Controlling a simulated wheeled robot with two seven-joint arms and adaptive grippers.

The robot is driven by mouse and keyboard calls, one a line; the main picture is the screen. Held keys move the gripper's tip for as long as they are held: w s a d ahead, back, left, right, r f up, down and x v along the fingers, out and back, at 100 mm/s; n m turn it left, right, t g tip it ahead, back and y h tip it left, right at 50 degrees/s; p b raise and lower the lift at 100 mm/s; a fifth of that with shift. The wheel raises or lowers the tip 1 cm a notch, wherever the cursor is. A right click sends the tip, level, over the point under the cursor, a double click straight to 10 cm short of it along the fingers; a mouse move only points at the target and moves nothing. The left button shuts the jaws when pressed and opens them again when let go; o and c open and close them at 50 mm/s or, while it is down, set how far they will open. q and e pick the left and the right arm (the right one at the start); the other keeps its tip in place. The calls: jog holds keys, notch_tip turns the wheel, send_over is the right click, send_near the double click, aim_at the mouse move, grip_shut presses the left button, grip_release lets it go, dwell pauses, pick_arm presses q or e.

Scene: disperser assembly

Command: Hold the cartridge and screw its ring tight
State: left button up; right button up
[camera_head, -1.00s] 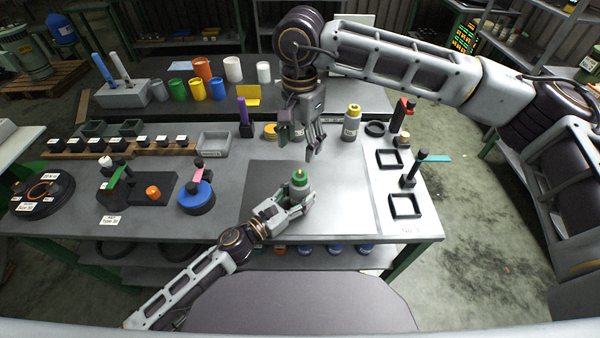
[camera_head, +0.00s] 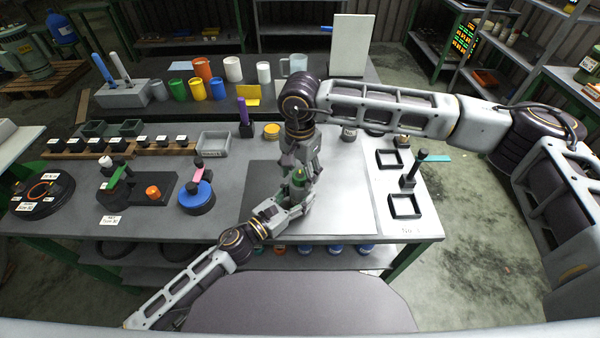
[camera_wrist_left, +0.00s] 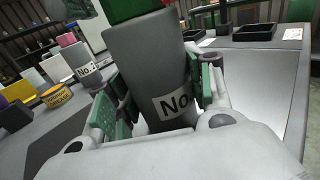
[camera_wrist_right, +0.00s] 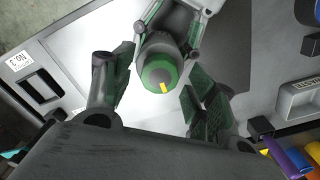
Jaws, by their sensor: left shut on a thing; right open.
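The cartridge is a grey cylinder with a "No." label, upright in the left wrist view (camera_wrist_left: 150,75). My left gripper (camera_head: 292,208) is shut on its body. Its green ring (camera_wrist_right: 159,74), with a yellow mark on top, caps the cartridge; in the head view the ring (camera_head: 299,177) is partly covered by my right gripper. My right gripper (camera_wrist_right: 150,88) is open above the cartridge, pointing down. Its fingers stand on either side of the ring with visible gaps in the right wrist view.
Another "No." labelled grey cartridge (camera_wrist_left: 75,62) stands farther back. Black square frames (camera_head: 405,206) and a post with a teal flag (camera_head: 412,168) are on the right. A grey tray (camera_head: 214,143) and purple post (camera_head: 245,120) lie behind left.

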jog(key=shift+f, duration=0.25)
jog(key=c, duration=1)
